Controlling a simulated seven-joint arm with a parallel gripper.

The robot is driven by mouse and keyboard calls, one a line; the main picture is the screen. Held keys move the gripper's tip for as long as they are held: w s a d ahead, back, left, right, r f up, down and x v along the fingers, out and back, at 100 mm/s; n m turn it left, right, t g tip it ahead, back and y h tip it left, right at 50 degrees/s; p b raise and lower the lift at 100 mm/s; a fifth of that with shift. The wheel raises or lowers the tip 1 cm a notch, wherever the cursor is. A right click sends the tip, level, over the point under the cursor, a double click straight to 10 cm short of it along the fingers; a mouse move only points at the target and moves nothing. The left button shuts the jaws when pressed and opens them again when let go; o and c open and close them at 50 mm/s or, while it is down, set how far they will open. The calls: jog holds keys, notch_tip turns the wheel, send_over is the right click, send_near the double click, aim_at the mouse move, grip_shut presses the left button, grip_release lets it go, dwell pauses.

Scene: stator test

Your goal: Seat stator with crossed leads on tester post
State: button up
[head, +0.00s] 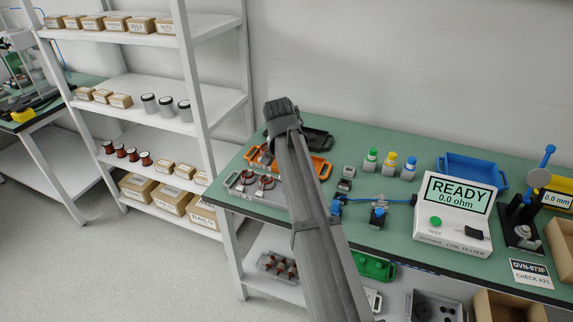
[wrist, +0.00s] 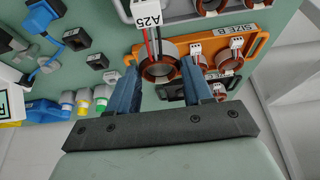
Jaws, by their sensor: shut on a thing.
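My gripper (wrist: 160,78) shows in the wrist view, its two blue fingers shut on a copper-wound stator (wrist: 160,67), one finger each side of the ring. A red and a black lead (wrist: 154,42) run from it to a white tag marked A25 (wrist: 147,13); I cannot tell whether they cross. The stator overlaps the edge of the orange tray (wrist: 262,48) marked SIZE B; its height is unclear. In the head view my arm hides the gripper and this stator. The coil tester (head: 452,207) reads READY, 0.0 ohm. I cannot identify its post with certainty.
The orange tray (head: 319,167) and a grey tray (head: 238,190) hold other stators; a black tray (head: 320,139) lies behind. Small black blocks, blue connectors (head: 378,215) and a cable lie left of the tester. Bottles (head: 389,163) and a blue bin (head: 470,167) stand behind.

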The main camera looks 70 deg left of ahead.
jog(key=w+d+m, duration=0.1)
jog(key=w+d, duration=0.3)
jog(key=w, duration=0.5)
jog(key=w+d+m, duration=0.1)
jog(key=w+d, duration=0.2)
jog(key=w, duration=0.5)
jog(key=n, duration=0.2)
send_over(382, 196)
jog(key=shift+s+f, duration=0.1)
jog(key=shift+f, duration=0.6)
jog(key=shift+f, duration=0.1)
jog(key=shift+f, duration=2.2)
jog(key=shift+f, duration=1.4)
jog(key=o, duration=1.2)
